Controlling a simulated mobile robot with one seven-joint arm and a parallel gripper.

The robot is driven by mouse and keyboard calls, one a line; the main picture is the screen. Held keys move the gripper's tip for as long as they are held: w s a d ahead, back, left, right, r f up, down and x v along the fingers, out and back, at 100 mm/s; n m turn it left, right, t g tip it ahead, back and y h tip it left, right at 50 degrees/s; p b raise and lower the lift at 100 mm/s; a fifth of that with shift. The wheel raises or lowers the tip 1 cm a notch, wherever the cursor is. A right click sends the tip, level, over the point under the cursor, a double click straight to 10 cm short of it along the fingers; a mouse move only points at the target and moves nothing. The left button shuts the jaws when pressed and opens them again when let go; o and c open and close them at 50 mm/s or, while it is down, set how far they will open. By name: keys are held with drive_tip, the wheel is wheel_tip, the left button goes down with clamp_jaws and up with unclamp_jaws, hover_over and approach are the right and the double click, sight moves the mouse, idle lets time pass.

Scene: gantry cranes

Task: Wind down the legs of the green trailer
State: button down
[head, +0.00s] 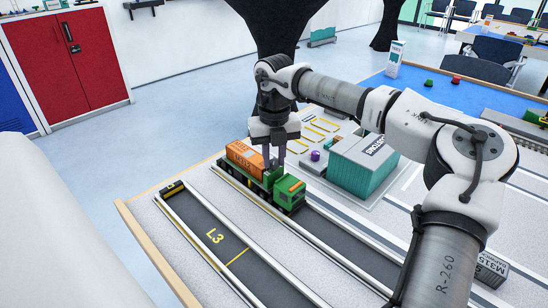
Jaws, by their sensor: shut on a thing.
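A green truck cab (289,193) with orange windows stands in a dark lane near the middle of the head view. Behind it is the green trailer (256,182), bearing an orange container (245,157). My gripper (274,164) points down at the front of the trailer, just behind the cab. Its fingers are shut on a small green part there, which they largely cover. I cannot tell exactly which part it is. The trailer's legs are too small or hidden to make out.
Lane L3 (215,236) is empty in front, with a small black and yellow block (173,188) at its far end. A teal-walled customs building (362,167) stands right of the truck. A grey container (491,268) lies at the lower right. White rails separate the lanes.

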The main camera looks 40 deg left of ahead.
sight(274, 161)
drive_tip(key=m, duration=0.3)
drive_tip(key=shift+f+m+b, duration=0.25)
drive_tip(key=shift+m+b, duration=0.05)
drive_tip(key=shift+b, duration=0.05)
drive_tip(key=shift+m+b, duration=0.3)
drive_tip(key=shift+m, duration=1.5)
drive_tip(key=c, duration=1.2)
unclamp_jaws()
drive_tip(key=shift+a, duration=0.15)
drive_tip(key=shift+r, duration=0.1)
wheel_tip(274, 161, up, 14)
